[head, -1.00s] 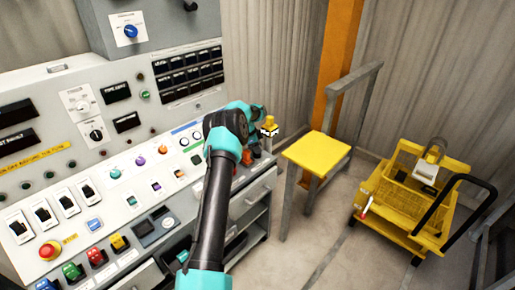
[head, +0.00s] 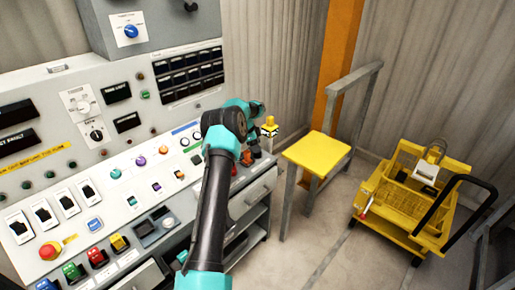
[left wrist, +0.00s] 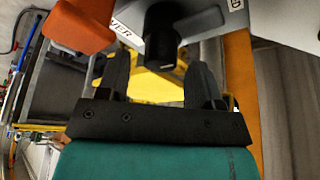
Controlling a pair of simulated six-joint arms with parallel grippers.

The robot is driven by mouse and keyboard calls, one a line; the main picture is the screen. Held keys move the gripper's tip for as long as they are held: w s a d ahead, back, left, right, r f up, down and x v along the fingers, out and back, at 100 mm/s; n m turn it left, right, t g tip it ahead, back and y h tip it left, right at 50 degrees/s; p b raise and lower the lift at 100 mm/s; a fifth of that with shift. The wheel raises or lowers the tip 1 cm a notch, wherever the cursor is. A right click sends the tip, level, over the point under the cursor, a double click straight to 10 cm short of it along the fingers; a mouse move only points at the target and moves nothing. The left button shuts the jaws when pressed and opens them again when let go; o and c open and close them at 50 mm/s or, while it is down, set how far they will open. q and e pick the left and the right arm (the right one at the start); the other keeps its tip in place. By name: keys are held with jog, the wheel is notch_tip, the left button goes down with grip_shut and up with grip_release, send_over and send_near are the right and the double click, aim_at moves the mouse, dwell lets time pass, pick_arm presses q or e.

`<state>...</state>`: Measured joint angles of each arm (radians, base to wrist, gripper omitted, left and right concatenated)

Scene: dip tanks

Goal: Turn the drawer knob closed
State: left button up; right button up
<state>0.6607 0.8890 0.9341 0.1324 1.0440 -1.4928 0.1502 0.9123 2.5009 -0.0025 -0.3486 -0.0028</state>
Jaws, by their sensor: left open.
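In the left wrist view a black cylindrical knob (left wrist: 160,35) stands out from a grey face, with a white label partly reading "WER" beside it. My left gripper (left wrist: 158,66) is open, with its two dark fingers on either side of the knob's line. The knob's end lies between and just beyond the fingertips; I see no clear contact. In the head view my left arm reaches to the right end of the grey control console (head: 130,205). The left gripper there is mostly hidden behind the arm, and the knob cannot be made out. My right gripper is not in view.
An orange part (left wrist: 80,25) sits close to the left finger. Below the console's right end is a grey drawer front (head: 255,190). A yellow-topped stand (head: 318,152) and a yellow cart (head: 405,200) stand on the right, with open floor between.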

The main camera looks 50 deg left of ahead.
pick_arm(q)
jog(key=v, duration=1.5)
jog(key=shift+r, duration=0.3)
jog(key=shift+s, duration=0.1)
jog(key=w+d+f+n, duration=0.2)
jog(key=d+f, duration=0.6)
jog(key=w+d+f+n, duration=0.1)
jog(key=w+d+f, duration=0.2)
jog(key=d+f, duration=0.4)
jog(key=s+d+f+n+g, duration=0.1)
jog(key=s+d+f, duration=0.1)
jog(key=d+f, duration=0.45)
jog(key=s+d+f+n+g, duration=0.15)
jog(key=d+f, duration=0.25)
jog(key=d, duration=0.5)
jog(key=s+d+f+n, duration=0.2)
jog(key=s+d+f, duration=0.3)
jog(key=s+d, duration=0.6)
jog(key=s+d+n, duration=0.2)
jog(key=s+d, duration=1)
jog(key=s, duration=0.1)
jog(key=shift+n+h, duration=0.35)
jog(key=shift+h, duration=0.05)
